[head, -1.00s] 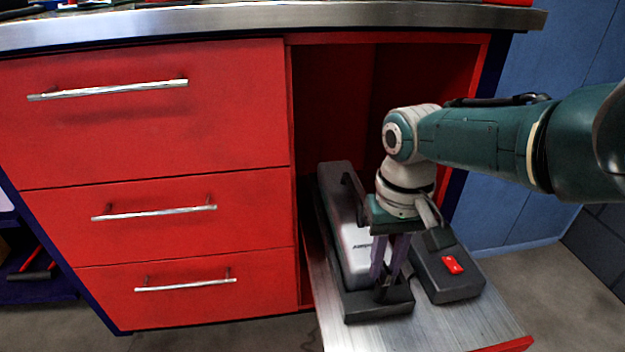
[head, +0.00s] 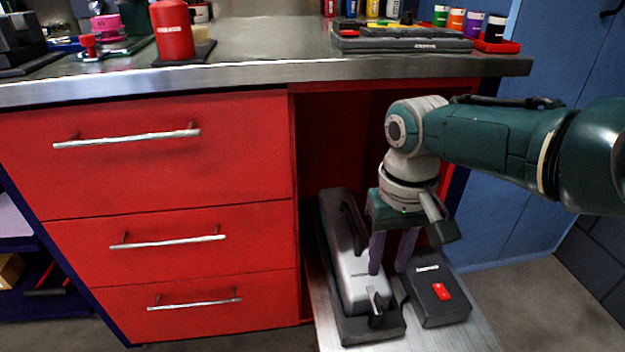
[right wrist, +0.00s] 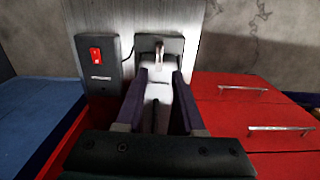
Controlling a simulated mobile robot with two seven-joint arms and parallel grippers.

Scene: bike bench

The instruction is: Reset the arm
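My right gripper (head: 390,270) is open and empty, with its two purple fingers spread apart. It hangs over a grey and black machine (head: 352,275) lying on a pulled-out metal shelf. The machine's small upright lever (head: 376,310) stands at its near end, just below and apart from the fingertips. In the right wrist view, the open gripper (right wrist: 162,75) shows the machine (right wrist: 158,92) below and between its fingers. The black control box (head: 436,290) with a red switch sits to the right of the machine. My left gripper is not in view.
The pulled-out shelf (head: 325,325) extends from the red cabinet's open compartment. Red drawers (head: 150,170) stand left of it, shut. The bench top (head: 270,40) above holds a red bottle (head: 173,30), a grey tool case (head: 400,40) and several small bottles. Blue panels (head: 520,220) stand right.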

